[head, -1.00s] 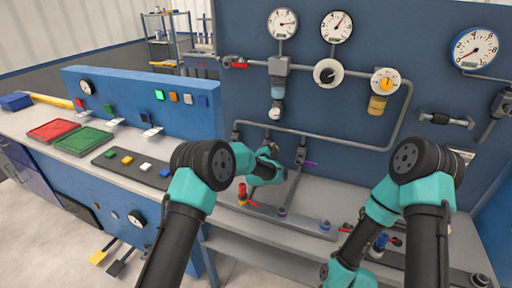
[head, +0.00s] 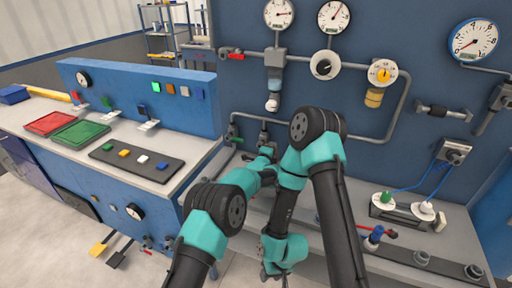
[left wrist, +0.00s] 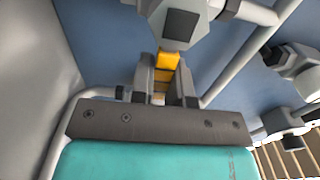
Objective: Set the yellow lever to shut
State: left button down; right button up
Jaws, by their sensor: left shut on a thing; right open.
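In the left wrist view the yellow lever (left wrist: 165,72) sits between the two fingers of my left gripper (left wrist: 166,84), just under a grey valve body (left wrist: 185,20). My left gripper is shut on it. In the head view my left gripper (head: 266,153) is at the low pipe at the foot of the blue panel, and the yellow lever is hidden there behind my arms. My right gripper (head: 273,272) is open and points down near the front edge of the bench, at the bottom of the picture.
A green lever (head: 233,139) is on the pipe left of my left gripper. A red lever (head: 234,55) is on the upper pipe. Gauges and dials (head: 383,73) are on the panel. A socket box with blue cables (head: 398,210) stands at right. My two arms are close together.

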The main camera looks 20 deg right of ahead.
dwell(0.4)
pick_arm(q)
jog(key=c, duration=1.1)
grip_release()
jog(key=shift+s+a, duration=0.1)
jog(key=v, duration=0.7)
jog(key=shift+a, duration=0.1)
